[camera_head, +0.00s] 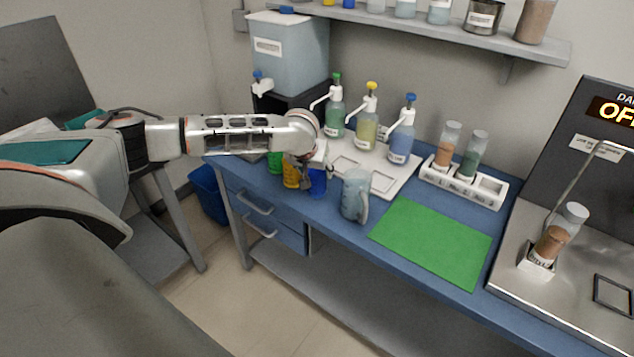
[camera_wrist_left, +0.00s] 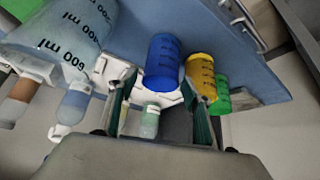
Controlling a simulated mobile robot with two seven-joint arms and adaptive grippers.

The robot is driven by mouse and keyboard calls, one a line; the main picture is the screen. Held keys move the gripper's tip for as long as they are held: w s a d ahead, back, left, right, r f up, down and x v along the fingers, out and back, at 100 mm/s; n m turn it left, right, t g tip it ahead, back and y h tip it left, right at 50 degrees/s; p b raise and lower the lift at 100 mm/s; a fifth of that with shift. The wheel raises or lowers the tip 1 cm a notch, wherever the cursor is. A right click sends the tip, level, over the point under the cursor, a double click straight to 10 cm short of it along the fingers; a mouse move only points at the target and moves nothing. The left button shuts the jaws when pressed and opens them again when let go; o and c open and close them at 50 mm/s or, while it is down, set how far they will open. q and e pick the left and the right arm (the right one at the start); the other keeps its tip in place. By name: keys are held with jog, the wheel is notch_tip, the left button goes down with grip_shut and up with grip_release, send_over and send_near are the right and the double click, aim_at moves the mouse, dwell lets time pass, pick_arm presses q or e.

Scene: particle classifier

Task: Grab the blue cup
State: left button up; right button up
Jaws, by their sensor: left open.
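The blue cup (camera_head: 319,183) stands on the blue bench near its front edge, partly hidden by my left gripper (camera_head: 305,174) in the head view. In the left wrist view the blue cup (camera_wrist_left: 163,60) appears ahead of the gap between the two fingers of my left gripper (camera_wrist_left: 158,92). The fingers are open and apart, with nothing held. Whether the cup is inside their reach is hard to tell. A yellow cup (camera_wrist_left: 200,75) and a green cup (camera_wrist_left: 221,95) stand close beside the blue cup. My right gripper is not in view.
A large clear jug (camera_head: 354,195) stands just right of the blue cup. Pump bottles (camera_head: 367,122) on a white tray (camera_head: 408,178) stand behind. A green mat (camera_head: 433,241) lies farther right, clear. A water container (camera_head: 290,50) stands at the back left.

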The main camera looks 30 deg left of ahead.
pick_arm(q)
jog(key=shift+a+x, duration=0.2)
jog(key=shift+x, duration=2.45)
jog(key=c, duration=0.9)
jog(key=shift+r, duration=0.15)
